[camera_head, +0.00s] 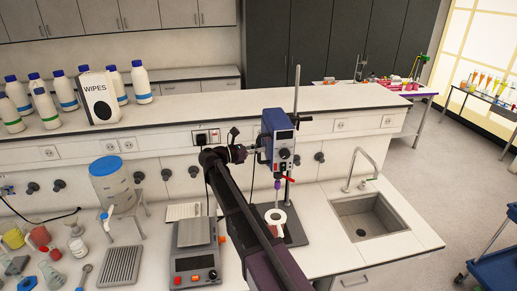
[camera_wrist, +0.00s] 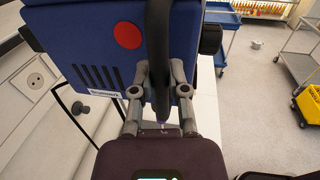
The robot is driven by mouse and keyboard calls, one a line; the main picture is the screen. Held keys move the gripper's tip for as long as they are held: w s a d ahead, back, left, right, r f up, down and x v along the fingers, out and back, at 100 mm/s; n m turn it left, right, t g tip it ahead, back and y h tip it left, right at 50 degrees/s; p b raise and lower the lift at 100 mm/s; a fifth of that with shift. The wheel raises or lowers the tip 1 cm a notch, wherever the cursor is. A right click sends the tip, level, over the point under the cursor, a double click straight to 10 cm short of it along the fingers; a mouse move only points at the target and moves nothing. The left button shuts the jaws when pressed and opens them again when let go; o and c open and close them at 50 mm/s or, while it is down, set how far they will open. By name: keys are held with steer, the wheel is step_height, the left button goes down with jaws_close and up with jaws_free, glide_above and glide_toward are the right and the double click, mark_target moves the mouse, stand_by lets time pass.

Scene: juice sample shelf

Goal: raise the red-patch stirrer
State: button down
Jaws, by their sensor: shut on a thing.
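The red-patch stirrer (camera_head: 278,135) is a blue overhead mixer head on a metal stand rod (camera_head: 297,88), with its shaft pointing down over a dark base plate (camera_head: 292,233). In the wrist view the blue stirrer housing (camera_wrist: 100,45) fills the upper left and carries a round red patch and dark slots. My gripper (camera_wrist: 158,75) is shut on the stirrer's black curved handle, one finger on each side. The gripper also shows in the head view (camera_head: 240,153), at the left side of the stirrer. The fingertips' exact contact is partly hidden by the handle.
A white ring-shaped item (camera_head: 275,216) lies below the shaft. A hotplate (camera_head: 194,262) stands left on the bench, a sink (camera_head: 368,216) to the right. White bottles and a wipes box (camera_head: 98,97) stand on the upper ledge. A yellow bucket (camera_wrist: 312,107) is on the floor.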

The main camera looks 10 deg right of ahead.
steer(key=shift+w+r, duration=0.15)
steer(key=shift+r, duration=0.1)
steer(key=c, duration=0.6)
jaws_free()
steer(key=shift+c, duration=0.2)
steer(key=s+a, duration=0.2)
steer(key=a, duration=0.9)
steer(key=shift+s+a, duration=0.3)
steer(key=shift+a, duration=0.1)
